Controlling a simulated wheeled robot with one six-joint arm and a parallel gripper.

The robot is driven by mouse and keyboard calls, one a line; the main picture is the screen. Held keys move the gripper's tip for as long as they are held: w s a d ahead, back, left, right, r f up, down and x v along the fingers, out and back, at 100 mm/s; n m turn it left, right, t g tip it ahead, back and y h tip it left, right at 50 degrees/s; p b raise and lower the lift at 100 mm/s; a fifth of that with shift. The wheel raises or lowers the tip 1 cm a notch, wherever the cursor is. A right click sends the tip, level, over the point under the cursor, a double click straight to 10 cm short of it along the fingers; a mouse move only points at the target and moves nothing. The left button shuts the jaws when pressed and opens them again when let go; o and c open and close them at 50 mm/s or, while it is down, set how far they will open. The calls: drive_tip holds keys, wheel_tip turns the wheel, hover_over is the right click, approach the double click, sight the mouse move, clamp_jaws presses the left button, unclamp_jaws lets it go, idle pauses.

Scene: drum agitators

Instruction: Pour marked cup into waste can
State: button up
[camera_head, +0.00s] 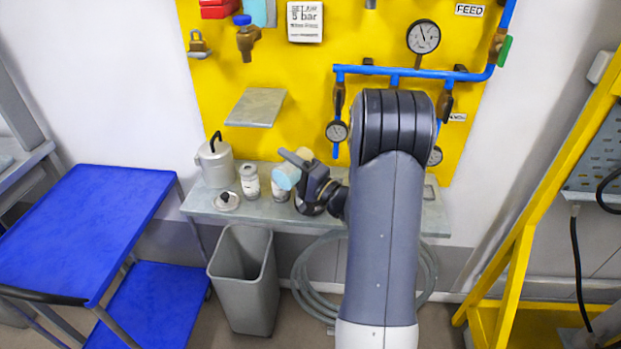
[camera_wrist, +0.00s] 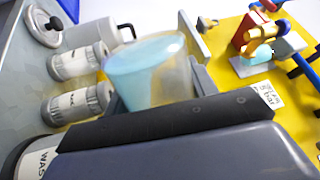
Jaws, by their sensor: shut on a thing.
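My gripper (camera_head: 300,170) is shut on a clear cup (camera_head: 286,176) above the shelf. In the wrist view the cup (camera_wrist: 150,78) holds light blue liquid. It looks tilted against the upright jars, and no mark on it can be made out. A container whose white label begins "WAS" (camera_wrist: 36,164) stands at the lower left of the wrist view, mostly cut off and hidden by the gripper. It seems to be the waste can. In the head view a dark round shape under my gripper may be this can, but I cannot tell it from the gripper.
Two labelled jars (camera_head: 250,181), a loose lid (camera_head: 228,200) and a grey can with a black handle (camera_head: 215,162) stand close by on the shelf (camera_head: 205,204). A grey open bin (camera_head: 243,290) is on the floor. A yellow panel (camera_head: 300,95) with pipes rises behind.

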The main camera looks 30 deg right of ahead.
drive_tip(key=shift+w+d+r+m+p, duration=0.15)
drive_tip(key=shift+r+m+p, duration=0.25)
drive_tip(key=shift+m+p, duration=0.55)
